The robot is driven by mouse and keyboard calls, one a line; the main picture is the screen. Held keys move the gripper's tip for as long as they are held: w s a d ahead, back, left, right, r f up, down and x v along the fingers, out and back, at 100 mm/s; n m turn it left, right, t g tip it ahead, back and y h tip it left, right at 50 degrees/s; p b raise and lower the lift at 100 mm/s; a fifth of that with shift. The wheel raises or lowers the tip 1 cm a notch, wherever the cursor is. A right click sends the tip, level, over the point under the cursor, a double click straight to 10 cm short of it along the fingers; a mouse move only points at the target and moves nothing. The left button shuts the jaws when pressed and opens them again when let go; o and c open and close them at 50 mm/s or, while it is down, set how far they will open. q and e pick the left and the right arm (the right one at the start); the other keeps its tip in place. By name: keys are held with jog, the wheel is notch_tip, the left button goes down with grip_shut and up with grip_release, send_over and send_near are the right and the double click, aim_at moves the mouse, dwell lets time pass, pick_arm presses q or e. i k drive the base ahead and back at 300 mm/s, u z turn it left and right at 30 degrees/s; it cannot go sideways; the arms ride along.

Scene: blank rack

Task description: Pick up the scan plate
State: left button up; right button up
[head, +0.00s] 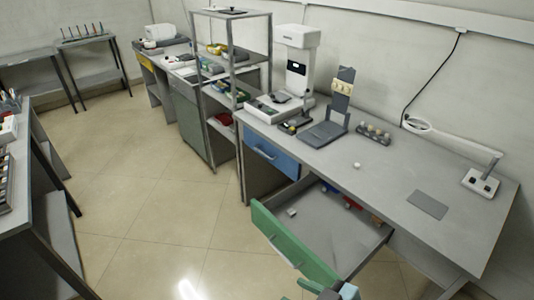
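I cannot tell for sure which thing is the scan plate. A flat dark grey rectangular plate (428,204) lies on the right part of the desk. A small white piece (292,212) lies inside the open green-fronted drawer (290,243), and a small white round piece (357,166) sits on the desk top. Part of what looks like my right gripper (330,291), teal and dark grey, shows at the bottom edge by the drawer's near end. Its fingers are mostly cut off, so its opening is unclear. My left gripper is not in view.
The desk (395,180) bears a white scanner-like device (298,60), a dark stand (340,95), a holder with several round pieces (374,133) and a magnifier lamp (480,182). A blue drawer (271,158) is closed. The open drawer juts over the floor. Free floor (150,190) lies left.

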aim_at(280, 97)
jog(key=u, duration=0.35)
jog(key=i, duration=2.9)
jog(key=z, duration=2.95)
jog(key=i, duration=0.4)
jog(key=u, duration=2)
jog(key=i, duration=0.5)
jog(key=z, duration=0.05)
